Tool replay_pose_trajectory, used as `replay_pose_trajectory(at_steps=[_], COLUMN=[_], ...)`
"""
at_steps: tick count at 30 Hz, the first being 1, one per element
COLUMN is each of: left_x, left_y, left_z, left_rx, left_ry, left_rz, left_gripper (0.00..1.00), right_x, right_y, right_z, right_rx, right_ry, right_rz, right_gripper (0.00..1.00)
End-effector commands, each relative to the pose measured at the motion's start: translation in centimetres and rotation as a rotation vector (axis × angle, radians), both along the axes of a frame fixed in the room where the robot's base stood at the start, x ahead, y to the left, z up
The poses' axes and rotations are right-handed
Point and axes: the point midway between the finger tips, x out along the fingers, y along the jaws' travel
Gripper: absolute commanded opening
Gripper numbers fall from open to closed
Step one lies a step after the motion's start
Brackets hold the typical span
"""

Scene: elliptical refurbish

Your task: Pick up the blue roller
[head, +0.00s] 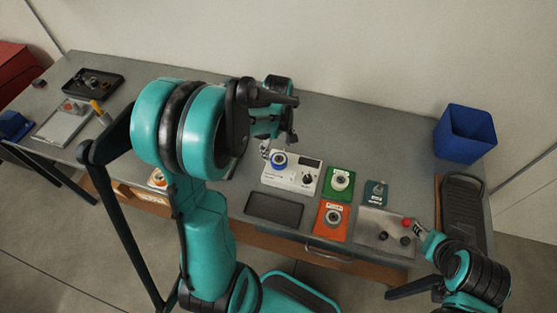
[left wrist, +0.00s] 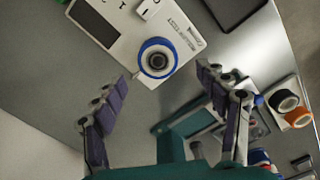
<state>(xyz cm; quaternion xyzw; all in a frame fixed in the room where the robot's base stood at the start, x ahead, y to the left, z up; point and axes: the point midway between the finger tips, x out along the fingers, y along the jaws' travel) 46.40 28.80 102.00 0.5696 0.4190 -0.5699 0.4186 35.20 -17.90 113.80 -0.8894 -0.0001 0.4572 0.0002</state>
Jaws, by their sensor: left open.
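The blue roller (head: 279,159) is a ring with a pale inner part and dark centre, sitting on the white tester box (head: 291,181). In the left wrist view the roller (left wrist: 157,57) lies just past and between my fingertips, on the white box's corner. My left gripper (head: 280,145) is over the roller in the head view. In the left wrist view it (left wrist: 161,75) is open, fingers spread on either side, with nothing between them. My right gripper (head: 417,230) is low at the bench's right front; its finger opening is too small to judge.
Beside the box are a green plate (head: 338,185), an orange plate (head: 331,221) and a dark tray (head: 273,209). A metal plate (head: 374,222) lies near my right gripper. A blue bin (head: 466,134) stands at the back right. The bench behind the box is clear.

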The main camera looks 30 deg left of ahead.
Motion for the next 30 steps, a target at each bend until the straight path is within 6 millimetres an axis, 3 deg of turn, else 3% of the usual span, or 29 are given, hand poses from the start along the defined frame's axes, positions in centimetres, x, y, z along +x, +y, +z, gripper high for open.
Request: replay_pose_trajectory(at_steps=[9, 17, 18, 24, 30], left_x=[0.2, 0.2, 0.2, 0.2, 0.2], left_y=[0.0, 0.0, 0.0, 0.0, 0.0], left_z=[-4.6, -4.8, -4.8, -4.8, -4.8], left_rx=[0.001, 0.001, 0.001, 0.001, 0.001], left_ry=[-0.001, -0.001, -0.001, -0.001, -0.001], left_rz=[-0.002, -0.002, -0.002, -0.003, -0.003], left_gripper=[0.73, 0.73, 0.71, 0.18, 0.17], right_x=[0.0, 0.0, 0.0, 0.0, 0.0], right_y=[0.0, 0.0, 0.0, 0.0, 0.0], right_z=[-1.4, -1.3, -1.3, -1.3, -1.3], right_rx=[0.0, 0.0, 0.0, 0.0, 0.0], right_ry=[0.0, 0.0, 0.0, 0.0, 0.0], right_rz=[0.0, 0.0, 0.0, 0.0, 0.0], right_gripper=[0.4, 0.4, 0.4, 0.4, 0.4])
